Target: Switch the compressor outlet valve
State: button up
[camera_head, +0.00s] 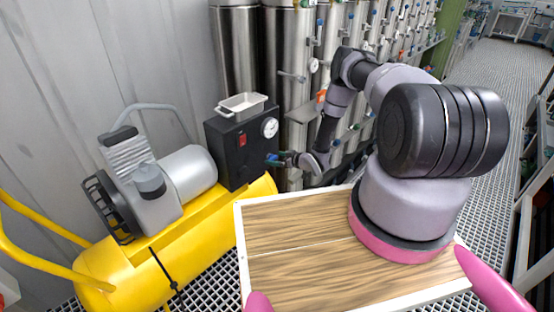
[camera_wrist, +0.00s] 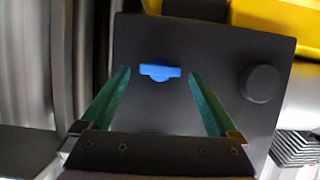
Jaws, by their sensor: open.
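The compressor (camera_head: 150,220) stands at the left in the head view, with a yellow tank and a black control box (camera_head: 228,155). The outlet valve has a blue handle; in the wrist view the blue handle (camera_wrist: 160,70) lies crosswise on the dark face of the box (camera_wrist: 215,45). My gripper (camera_wrist: 160,78) is open, its two green fingers on either side of the handle, with gaps at both ends. In the head view my gripper (camera_head: 277,158) is at the right side of the box, small and partly hidden, and the handle cannot be made out clearly there.
A round black knob (camera_wrist: 260,83) sits right of the handle in the wrist view. Steel vessels (camera_head: 287,60) stand behind my arm. Grating floor (camera_head: 515,65) is open at upper right.

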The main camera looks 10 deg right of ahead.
jog(key=c, duration=1.4)
jog(key=shift+s+a+n+t+h, duration=0.2)
jog(key=shift+n+t+h, duration=0.35)
jog(key=shift+n, duration=0.55)
jog(key=n, duration=0.1)
jog(key=n+t+h, duration=0.1)
jog(key=n, duration=0.1)
jog(key=shift+s+a+f+t+h, duration=0.15)
jog(key=shift+a+f+t+h, duration=0.1)
jog(key=shift+t, duration=0.1)
jog(key=shift+s+a+f+n+t+h, duration=0.15)
jog(key=shift+n+t, duration=0.35)
jog(key=shift+n, duration=0.55)
jog(key=shift+w+d+f+n+t+h, duration=0.15)
jog(key=shift+n+t, duration=0.35)
jog(key=shift+n, duration=0.6)
jog(key=shift+s+a+f+n+t+h, duration=0.2)
jog(key=shift+n+t, duration=0.3)
jog(key=shift+n, duration=0.55)
